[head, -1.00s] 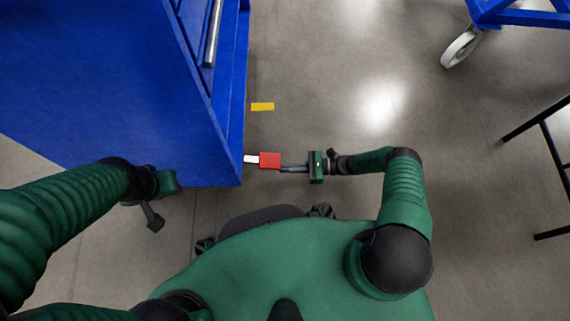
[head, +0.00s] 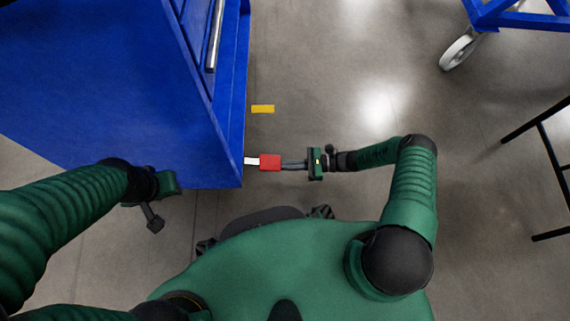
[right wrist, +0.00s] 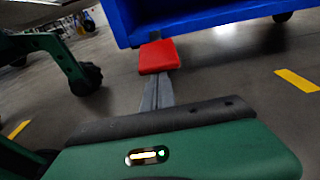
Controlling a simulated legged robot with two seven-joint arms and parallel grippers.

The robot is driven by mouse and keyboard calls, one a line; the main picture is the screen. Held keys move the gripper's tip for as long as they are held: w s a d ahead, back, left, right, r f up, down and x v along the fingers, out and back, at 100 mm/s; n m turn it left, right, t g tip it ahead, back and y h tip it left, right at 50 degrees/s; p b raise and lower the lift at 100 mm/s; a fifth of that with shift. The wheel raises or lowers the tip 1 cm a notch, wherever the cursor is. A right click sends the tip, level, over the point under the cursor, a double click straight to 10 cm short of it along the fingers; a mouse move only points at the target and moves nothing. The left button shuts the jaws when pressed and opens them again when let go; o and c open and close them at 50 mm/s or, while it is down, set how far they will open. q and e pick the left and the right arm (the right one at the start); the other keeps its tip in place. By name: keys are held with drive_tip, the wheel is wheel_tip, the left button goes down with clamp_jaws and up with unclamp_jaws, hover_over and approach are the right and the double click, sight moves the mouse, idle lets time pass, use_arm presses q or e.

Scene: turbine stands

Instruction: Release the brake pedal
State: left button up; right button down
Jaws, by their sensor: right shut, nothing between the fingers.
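The red brake pedal (head: 270,162) sticks out on a light metal arm from the lower right side of the blue turbine stand (head: 243,100). It also shows in the right wrist view (right wrist: 158,57), straight ahead of the fingers. My right gripper (head: 284,165) is shut and empty, with its fingertips at the pedal's right edge. In the right wrist view the closed fingers (right wrist: 160,82) reach up to the pedal's near edge; I cannot tell whether they touch or lie under it. My left gripper (head: 152,212) hangs left of the stand's corner, away from the pedal; its jaw state is unclear.
A yellow floor mark (head: 262,109) lies beyond the pedal. Another blue frame with a white caster (head: 459,50) stands at the upper right. A black-legged frame (head: 548,140) is at the right edge. The floor right of the pedal is open.

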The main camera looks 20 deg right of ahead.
wheel_tip(320, 180, up, 9)
drive_tip(key=g+h+p, duration=0.1)
drive_tip(key=h+p, duration=0.4)
drive_tip(key=p, duration=1.2)
drive_tip(key=shift+g, duration=0.3)
drive_tip(key=shift+w+a+r+p, duration=0.2)
drive_tip(key=shift+a+p, duration=0.05)
drive_tip(key=shift+p, duration=0.05)
wheel_tip(320, 180, down, 5)
drive_tip(key=d+b, duration=0.1)
drive_tip(key=b, duration=0.4)
drive_tip(key=p+v, duration=0.5)
drive_tip(key=v, duration=0.6)
drive_tip(key=shift+s+a+r+h, duration=0.25)
drive_tip(key=shift+r+h, duration=0.05)
drive_tip(key=shift+r, duration=0.2)
